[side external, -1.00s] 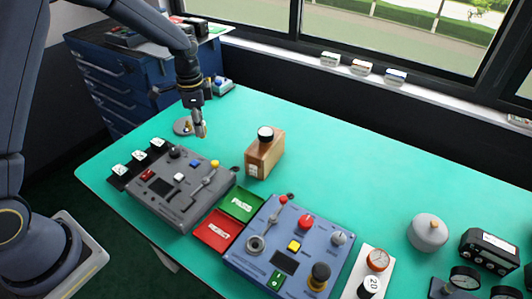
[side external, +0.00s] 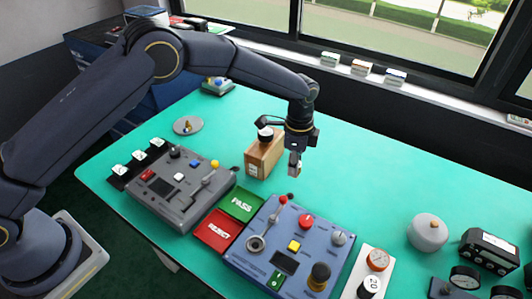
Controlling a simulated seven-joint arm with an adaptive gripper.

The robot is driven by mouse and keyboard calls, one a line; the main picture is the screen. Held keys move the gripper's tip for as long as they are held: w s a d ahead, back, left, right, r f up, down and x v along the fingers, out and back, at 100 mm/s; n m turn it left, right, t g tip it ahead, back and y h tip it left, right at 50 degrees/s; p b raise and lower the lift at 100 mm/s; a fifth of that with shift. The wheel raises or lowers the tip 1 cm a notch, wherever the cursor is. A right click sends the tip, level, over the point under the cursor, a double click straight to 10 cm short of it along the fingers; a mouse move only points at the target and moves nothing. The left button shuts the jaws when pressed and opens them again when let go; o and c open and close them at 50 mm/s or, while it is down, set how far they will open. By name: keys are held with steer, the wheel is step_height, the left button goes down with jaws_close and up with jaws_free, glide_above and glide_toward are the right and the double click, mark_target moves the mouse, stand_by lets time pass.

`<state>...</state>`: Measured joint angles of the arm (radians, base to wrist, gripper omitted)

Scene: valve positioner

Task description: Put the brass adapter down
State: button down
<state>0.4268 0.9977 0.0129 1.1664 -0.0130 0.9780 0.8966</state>
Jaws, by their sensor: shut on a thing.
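My gripper (side external: 295,170) points down in the side external view, just right of the wooden block and above the far end of the blue panel. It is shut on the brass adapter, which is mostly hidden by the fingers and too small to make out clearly. The fingertips appear to be above the teal bench top (side external: 350,150), but the exact gap cannot be told.
A wooden block (side external: 262,158) with a black knob stands left of my gripper. The blue panel (side external: 290,245) with levers and knobs lies in front. Green PASS (side external: 241,205) and red REJECT (side external: 215,232) pads lie left of it. A round grey disc (side external: 188,126) sits far left.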

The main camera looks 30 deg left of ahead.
steer(key=w+f, duration=0.1)
steer(key=f, duration=0.1)
steer(key=w+d+f, duration=0.1)
steer(key=w+f, duration=0.3)
steer(key=shift+w+d, duration=0.1)
steer(key=shift+d, duration=0.3)
steer(key=shift+w+f, duration=0.1)
steer(key=shift+f, duration=1.55)
steer(key=shift+f, duration=0.1)
steer(key=c, duration=0.9)
jaws_free()
